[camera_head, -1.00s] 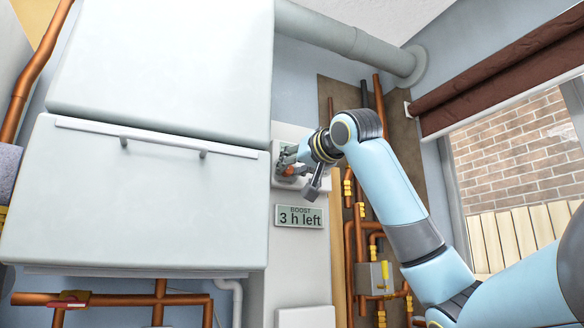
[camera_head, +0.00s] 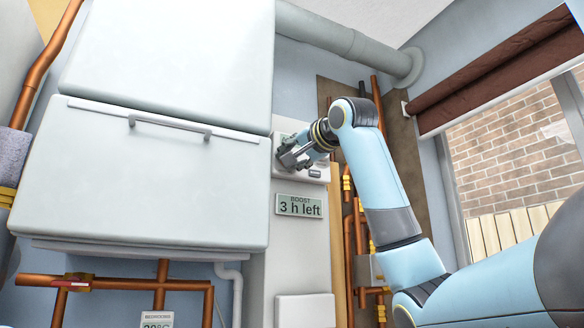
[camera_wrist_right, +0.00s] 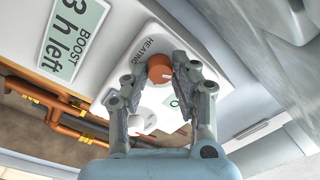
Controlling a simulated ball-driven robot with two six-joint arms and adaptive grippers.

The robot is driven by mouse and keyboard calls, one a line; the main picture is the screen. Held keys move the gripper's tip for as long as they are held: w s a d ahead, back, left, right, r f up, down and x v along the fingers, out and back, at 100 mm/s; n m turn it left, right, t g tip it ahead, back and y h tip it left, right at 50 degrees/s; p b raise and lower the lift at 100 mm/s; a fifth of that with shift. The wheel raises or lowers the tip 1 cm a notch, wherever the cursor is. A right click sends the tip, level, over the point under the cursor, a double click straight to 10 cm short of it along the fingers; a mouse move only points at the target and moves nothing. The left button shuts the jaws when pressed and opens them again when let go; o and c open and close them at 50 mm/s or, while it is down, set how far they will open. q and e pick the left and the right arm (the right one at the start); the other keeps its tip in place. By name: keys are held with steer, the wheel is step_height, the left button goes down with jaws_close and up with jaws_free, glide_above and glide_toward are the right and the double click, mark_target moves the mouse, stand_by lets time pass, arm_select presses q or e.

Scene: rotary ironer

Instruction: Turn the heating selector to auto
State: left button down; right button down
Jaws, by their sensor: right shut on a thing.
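The heating selector is an orange knob (camera_wrist_right: 160,68) on a white control panel (camera_wrist_right: 118,95), beside the word HEATING in the right wrist view. A pale pointer line shows on the knob; its setting cannot be read. My right gripper (camera_wrist_right: 163,78) is shut on the knob, with one finger on each side. In the head view my right gripper (camera_head: 287,158) is at the panel (camera_head: 318,172) and hides the knob. A second, white knob (camera_wrist_right: 135,123) is on the same panel, nearer my wrist. My left gripper is not in view.
A sign reading BOOST 3 h left (camera_head: 299,206) is below the panel. A large white cabinet (camera_head: 140,170) with a bar handle stands close to the left of my gripper. Copper pipes (camera_head: 348,240) run below and to the right. A window (camera_head: 510,150) is at right.

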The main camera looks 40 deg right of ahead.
steer(key=m+b, duration=0.4)
steer(key=m, duration=0.1)
steer(key=shift+f, duration=0.15)
steer(key=shift+m, duration=0.3)
stand_by(0.3)
steer(key=c, duration=1.1)
jaws_free()
steer(key=shift+o, duration=0.2)
steer(key=shift+s, duration=0.1)
steer(key=v, duration=1.1)
steer(key=shift+s+a, duration=0.2)
steer(key=shift+s, duration=0.15)
